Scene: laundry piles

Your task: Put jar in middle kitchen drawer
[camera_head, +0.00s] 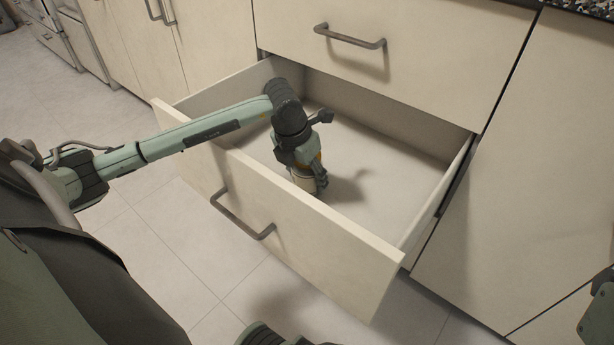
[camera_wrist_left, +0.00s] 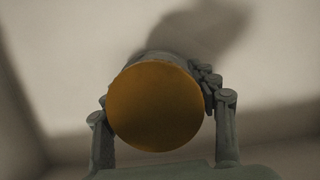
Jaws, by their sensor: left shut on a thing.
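The middle kitchen drawer (camera_head: 410,150) stands pulled open, and its floor is bare apart from my arm and what it holds. My left arm reaches over the drawer front, and my left gripper (camera_head: 312,182) points down inside the drawer. It is shut on the jar (camera_head: 302,180), which is mostly hidden by the gripper in the head view. In the left wrist view the jar shows its round orange-gold lid (camera_wrist_left: 155,106), with a finger on each side. I cannot tell whether the jar's base touches the drawer floor.
A closed drawer with a bar handle (camera_head: 349,37) is above the open one. The open drawer's front has its own handle (camera_head: 242,215). A flat cabinet panel (camera_head: 530,180) is at the right. Tiled floor (camera_head: 75,100) is clear at the left.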

